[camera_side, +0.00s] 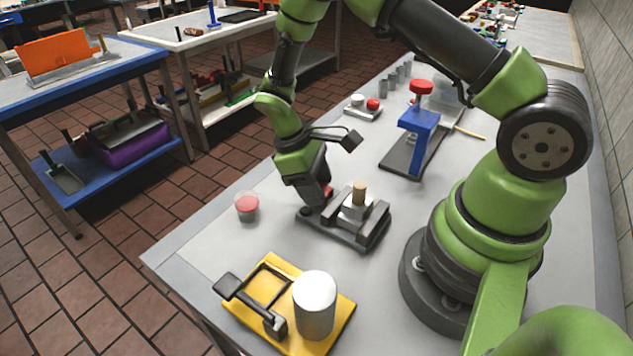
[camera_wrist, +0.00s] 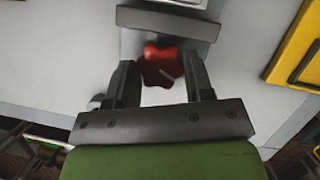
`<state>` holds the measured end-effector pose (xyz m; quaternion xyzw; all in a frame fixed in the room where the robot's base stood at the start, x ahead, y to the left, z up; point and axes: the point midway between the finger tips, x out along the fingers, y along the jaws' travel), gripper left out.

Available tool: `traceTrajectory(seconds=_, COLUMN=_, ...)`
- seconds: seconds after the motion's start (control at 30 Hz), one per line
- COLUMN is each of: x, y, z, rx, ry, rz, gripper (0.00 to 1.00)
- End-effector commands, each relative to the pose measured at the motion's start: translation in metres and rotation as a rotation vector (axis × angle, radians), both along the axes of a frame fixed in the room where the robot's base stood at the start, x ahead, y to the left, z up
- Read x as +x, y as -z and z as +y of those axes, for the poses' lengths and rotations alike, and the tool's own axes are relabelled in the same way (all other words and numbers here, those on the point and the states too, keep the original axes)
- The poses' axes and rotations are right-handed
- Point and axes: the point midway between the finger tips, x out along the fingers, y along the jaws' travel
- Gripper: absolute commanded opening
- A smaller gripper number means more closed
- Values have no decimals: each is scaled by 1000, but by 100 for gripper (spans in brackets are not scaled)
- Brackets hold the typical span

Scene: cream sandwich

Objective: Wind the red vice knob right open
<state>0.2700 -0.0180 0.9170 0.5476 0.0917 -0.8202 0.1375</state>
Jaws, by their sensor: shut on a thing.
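The grey vice (camera_side: 345,228) lies on the light grey bench, with a pale block topped by a tan peg (camera_side: 359,190) between its jaws. The lobed red knob (camera_wrist: 161,66) is at the vice's end in the wrist view, with a pale line on its face. In the side view only a little red (camera_side: 328,192) shows beside my gripper (camera_side: 314,208). My gripper (camera_wrist: 160,72) points down at that end of the vice, with one finger on each side of the knob, and is shut on it. The side view hides most of the knob behind my gripper.
A yellow board (camera_side: 335,325) with a black toggle handle and a white cylinder (camera_side: 315,300) stands in front. A pink-topped jar (camera_side: 247,207) is to the left. A blue press (camera_side: 418,135) with a red top and a red-button box (camera_side: 363,106) are behind.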

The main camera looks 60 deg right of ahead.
Motion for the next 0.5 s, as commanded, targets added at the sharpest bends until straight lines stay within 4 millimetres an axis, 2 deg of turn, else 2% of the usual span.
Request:
traceTrajectory(seconds=0.13, x=1, y=0, z=0, rx=0, ry=3, rz=-2, gripper=24)
traceTrajectory(seconds=0.17, x=1, y=0, z=0, rx=0, ry=3, rz=-2, gripper=50)
traceTrajectory(seconds=0.27, x=1, y=0, z=0, rx=0, ry=4, rz=-2, gripper=73)
traceTrajectory(seconds=0.5, x=0, y=0, z=0, rx=0, ry=5, rz=-1, gripper=73)
